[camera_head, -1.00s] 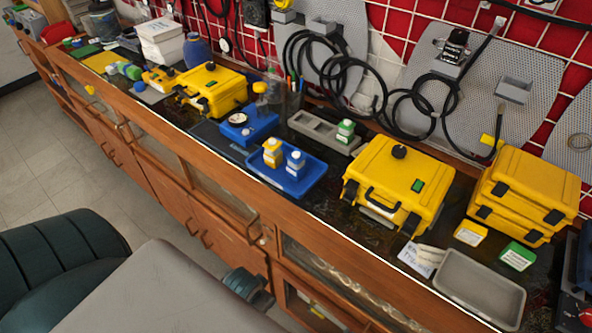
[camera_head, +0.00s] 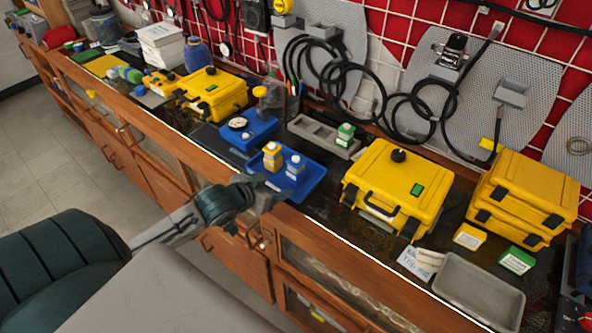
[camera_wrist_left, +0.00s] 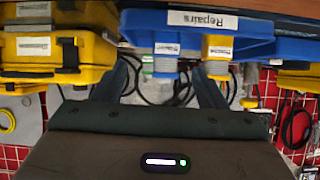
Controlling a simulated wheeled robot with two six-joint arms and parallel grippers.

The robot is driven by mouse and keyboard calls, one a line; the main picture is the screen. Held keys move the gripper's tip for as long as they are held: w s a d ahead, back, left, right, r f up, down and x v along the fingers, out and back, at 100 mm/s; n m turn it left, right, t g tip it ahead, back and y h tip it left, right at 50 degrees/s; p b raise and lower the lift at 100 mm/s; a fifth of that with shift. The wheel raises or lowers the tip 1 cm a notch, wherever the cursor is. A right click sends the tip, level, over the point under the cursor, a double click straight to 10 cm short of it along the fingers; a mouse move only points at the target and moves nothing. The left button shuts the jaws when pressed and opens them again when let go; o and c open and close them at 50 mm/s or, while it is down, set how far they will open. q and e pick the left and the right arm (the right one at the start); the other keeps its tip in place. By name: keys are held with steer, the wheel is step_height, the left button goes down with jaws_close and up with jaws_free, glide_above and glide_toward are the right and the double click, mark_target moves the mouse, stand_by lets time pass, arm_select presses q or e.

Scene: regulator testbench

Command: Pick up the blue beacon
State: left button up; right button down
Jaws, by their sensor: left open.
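The blue beacon (camera_head: 294,169), with a pale cap, stands upright in a blue tray (camera_head: 316,178). A yellow beacon (camera_head: 272,158) stands to its left in the same tray. My left gripper (camera_head: 277,190) is open at the tray's front edge, in front of both beacons. The left wrist view is upside down. There the blue beacon (camera_wrist_left: 165,66) appears between the two open fingers, beyond them, with the yellow beacon (camera_wrist_left: 218,66) beside it. The tray's front carries a "Repairs" label (camera_wrist_left: 202,20). My right gripper is not in view.
A large yellow case (camera_head: 393,190) stands right of the tray. A grey tray (camera_head: 478,288) lies at the right end of the bench.

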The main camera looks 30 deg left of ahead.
mark_target(293, 162)
arm_select(q)
steer(key=shift+t+h, duration=0.3)
steer(key=shift+t, duration=0.3)
steer(key=w, duration=0.2)
steer(key=w+r, duration=0.1)
steer(key=w, duration=0.1)
steer(key=w+a, duration=0.1)
steer(key=w, duration=0.2)
steer(key=shift+r, duration=0.2)
steer(key=shift+w+d+f, duration=0.1)
steer(key=shift+w+f, duration=0.15)
steer(key=shift+w, duration=0.3)
steer(key=shift+w+d+p, duration=0.1)
steer(key=shift+w+p, duration=0.3)
steer(key=p+x, duration=0.1)
steer(key=x, duration=0.3)
steer(key=shift+w+d+f, duration=0.15)
steer(key=shift+d+f, duration=0.05)
steer(key=shift+c, duration=1)
steer(key=c, duration=0.9)
steer(key=shift+c, duration=0.2)
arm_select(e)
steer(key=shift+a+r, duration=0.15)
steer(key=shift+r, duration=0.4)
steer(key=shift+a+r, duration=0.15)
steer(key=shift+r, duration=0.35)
